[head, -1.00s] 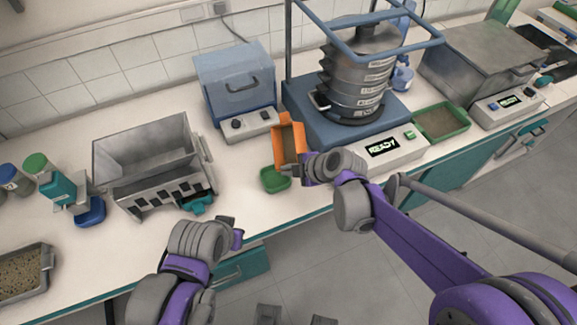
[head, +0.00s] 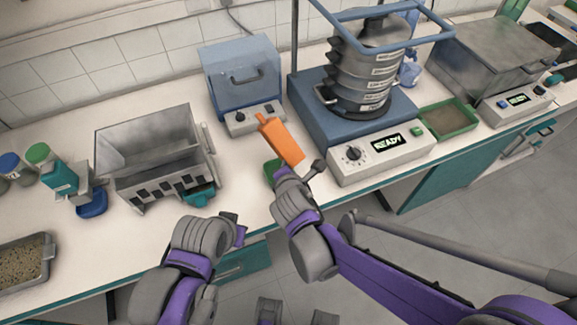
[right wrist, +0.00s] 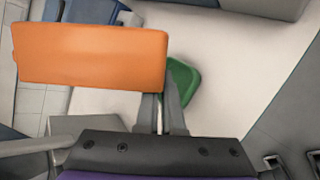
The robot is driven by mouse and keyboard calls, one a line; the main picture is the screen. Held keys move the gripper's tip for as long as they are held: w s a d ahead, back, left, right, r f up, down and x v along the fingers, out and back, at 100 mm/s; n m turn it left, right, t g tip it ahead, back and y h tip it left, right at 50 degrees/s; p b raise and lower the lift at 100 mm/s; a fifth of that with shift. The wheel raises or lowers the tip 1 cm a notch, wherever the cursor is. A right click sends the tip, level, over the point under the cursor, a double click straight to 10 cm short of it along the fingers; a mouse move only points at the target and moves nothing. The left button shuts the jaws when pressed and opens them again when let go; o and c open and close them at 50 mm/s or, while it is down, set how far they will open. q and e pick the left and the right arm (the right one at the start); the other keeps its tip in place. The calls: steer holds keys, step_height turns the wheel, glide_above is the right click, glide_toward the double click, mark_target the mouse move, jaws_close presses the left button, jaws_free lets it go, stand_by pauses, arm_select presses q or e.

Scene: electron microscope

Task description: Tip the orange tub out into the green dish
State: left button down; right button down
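The orange tub (head: 281,140) is held by my right gripper (head: 302,170) above the bench, steeply tilted. Its plain outer side faces the head camera, and its opening and contents are hidden. In the right wrist view the tub (right wrist: 90,57) lies across the fingers (right wrist: 162,105), which are close together at its edge. The small green dish (head: 270,171) stands on the bench just below, partly hidden by my right gripper. The dish (right wrist: 184,82) also shows behind the fingers in the right wrist view. My left gripper (head: 238,230) is by the bench's front edge, its fingers mostly hidden.
A sieve shaker (head: 362,110) with a READY display stands right of the tub. A blue box device (head: 241,90) is behind it. A metal riffle box (head: 155,155) stands left. A green tray (head: 448,118) of material lies farther right. Bare bench lies left of the dish.

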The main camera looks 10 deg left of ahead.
steer(key=shift+s+a+f+n+t+h+b, duration=0.1)
steer(key=shift+n+t+h+b, duration=0.25)
steer(key=shift+t+b, duration=0.2)
steer(key=shift+s+a+f+n+t+h+b, duration=0.1)
steer(key=shift+n+t+h+b, duration=0.15)
steer(key=shift+n+t+b, duration=0.25)
steer(key=shift+r+t, duration=0.1)
steer(key=shift+t, duration=0.15)
steer(key=shift+r, duration=0.1)
stand_by(0.5)
